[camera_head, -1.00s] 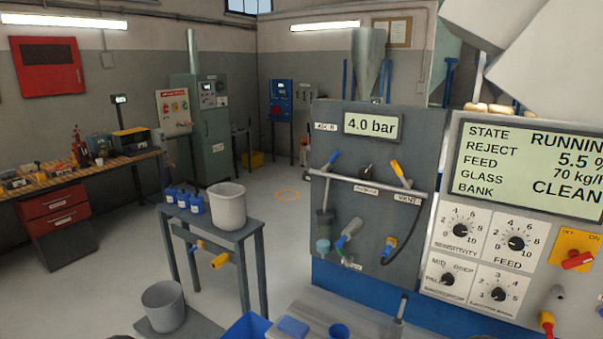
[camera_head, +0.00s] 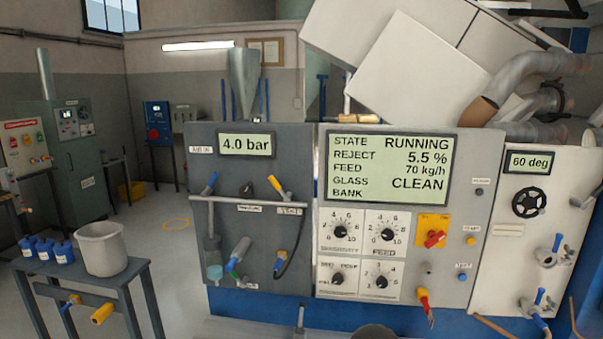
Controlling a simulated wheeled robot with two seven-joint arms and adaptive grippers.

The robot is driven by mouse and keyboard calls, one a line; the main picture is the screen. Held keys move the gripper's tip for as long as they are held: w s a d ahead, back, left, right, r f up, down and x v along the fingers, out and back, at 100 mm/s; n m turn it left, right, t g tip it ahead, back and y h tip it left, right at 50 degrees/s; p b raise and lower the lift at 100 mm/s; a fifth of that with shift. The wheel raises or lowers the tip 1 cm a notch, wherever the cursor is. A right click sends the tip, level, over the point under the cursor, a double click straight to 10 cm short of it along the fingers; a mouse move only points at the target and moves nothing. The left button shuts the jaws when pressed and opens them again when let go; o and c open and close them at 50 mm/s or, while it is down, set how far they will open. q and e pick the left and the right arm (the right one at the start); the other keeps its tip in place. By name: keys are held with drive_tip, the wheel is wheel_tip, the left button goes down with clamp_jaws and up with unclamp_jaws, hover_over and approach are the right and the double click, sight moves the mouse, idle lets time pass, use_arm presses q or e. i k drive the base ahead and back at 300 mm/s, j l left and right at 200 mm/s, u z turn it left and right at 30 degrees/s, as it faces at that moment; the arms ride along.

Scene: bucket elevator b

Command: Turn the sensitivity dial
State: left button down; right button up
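The sensitivity dial (camera_head: 341,232) is a black knob on a white scale plate, at the upper left of a group of dials on the light control panel. Its label below is small and blurred now. The feed dial (camera_head: 387,235) is to its right, and two more dials (camera_head: 337,279) (camera_head: 381,282) are below. The display (camera_head: 390,169) above reads STATE RUNNING, REJECT 5.5 %, FEED 70 kg/h, GLASS BANK CLEAN. Neither of my grippers is in view.
Left of the dials is a grey panel (camera_head: 228,165) reading 4.0 bar, with valves and hoses. A red switch (camera_head: 434,239) on yellow is to the right. A white unit (camera_head: 520,225) reads 60 deg. A stand holds a grey bucket (camera_head: 102,248). Open floor lies at left.

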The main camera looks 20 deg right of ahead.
sight(340, 232)
drive_tip(key=z, duration=1.45)
